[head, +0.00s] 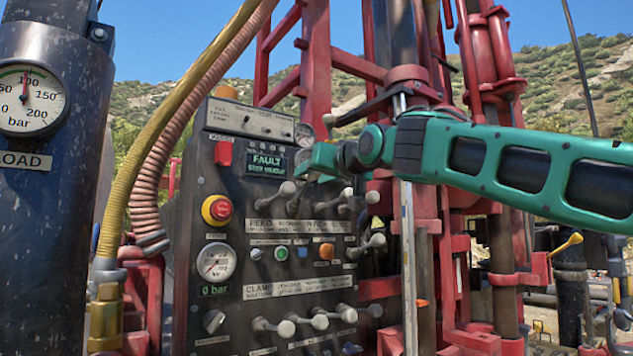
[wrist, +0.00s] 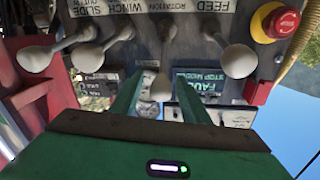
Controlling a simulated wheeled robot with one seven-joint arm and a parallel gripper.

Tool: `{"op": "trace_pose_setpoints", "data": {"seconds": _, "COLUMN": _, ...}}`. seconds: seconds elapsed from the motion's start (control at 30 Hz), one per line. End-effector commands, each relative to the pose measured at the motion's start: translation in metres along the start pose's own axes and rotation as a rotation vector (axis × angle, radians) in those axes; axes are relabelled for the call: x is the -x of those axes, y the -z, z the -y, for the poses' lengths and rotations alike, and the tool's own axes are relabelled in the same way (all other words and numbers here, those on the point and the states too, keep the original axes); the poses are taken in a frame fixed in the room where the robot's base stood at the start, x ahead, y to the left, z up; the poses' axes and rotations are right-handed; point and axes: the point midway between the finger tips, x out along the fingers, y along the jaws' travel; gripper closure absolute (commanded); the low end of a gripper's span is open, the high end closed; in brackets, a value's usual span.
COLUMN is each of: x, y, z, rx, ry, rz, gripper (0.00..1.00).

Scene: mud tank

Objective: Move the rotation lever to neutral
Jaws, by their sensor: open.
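The rotation lever (wrist: 160,88), with a pale round knob, shows in the wrist view below the ROTATION label. Its knob sits farther from the labels than the neighbouring knobs. My gripper (wrist: 158,78) is open, with one green finger on each side of that knob; I cannot tell whether either touches it. In the head view my gripper (head: 306,172) reaches the upper lever row from the right, and it largely hides the rotation lever there. The feed lever (wrist: 238,60) is right of my gripper in the wrist view, and the winch lever (wrist: 88,57) is left.
The slide lever (wrist: 36,57) is farther left in the wrist view. The control panel (head: 245,265) carries a lit FAULT display (head: 266,162), a red emergency stop (head: 217,210) and a lower row of levers (head: 320,318). Hoses (head: 150,150) run left of it; red rig framework stands right.

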Motion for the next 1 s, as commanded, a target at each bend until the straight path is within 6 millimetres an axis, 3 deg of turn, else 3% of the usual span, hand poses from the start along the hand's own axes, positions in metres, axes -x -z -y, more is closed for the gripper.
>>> {"op": "trace_pose_setpoints", "data": {"seconds": 0.1, "x": 0.0, "y": 0.0, "z": 0.0, "rx": 0.0, "ry": 0.0, "rz": 0.0, "gripper": 0.6}}
{"op": "trace_pose_setpoints", "data": {"seconds": 0.27, "x": 0.0, "y": 0.0, "z": 0.0, "rx": 0.0, "ry": 0.0, "rz": 0.0, "gripper": 0.99}}
{"op": "trace_pose_setpoints", "data": {"seconds": 0.47, "x": 0.002, "y": -0.002, "z": -0.001, "rx": 0.0, "ry": -0.002, "rz": 0.001, "gripper": 1.0}}
{"op": "trace_pose_setpoints", "data": {"seconds": 0.83, "x": 0.02, "y": -0.043, "z": -0.011, "rx": 0.0, "ry": -0.004, "rz": 0.006, "gripper": 1.0}}
{"op": "trace_pose_setpoints", "data": {"seconds": 1.0, "x": 0.021, "y": -0.051, "z": -0.013, "rx": -0.001, "ry": -0.005, "rz": 0.005, "gripper": 1.0}}
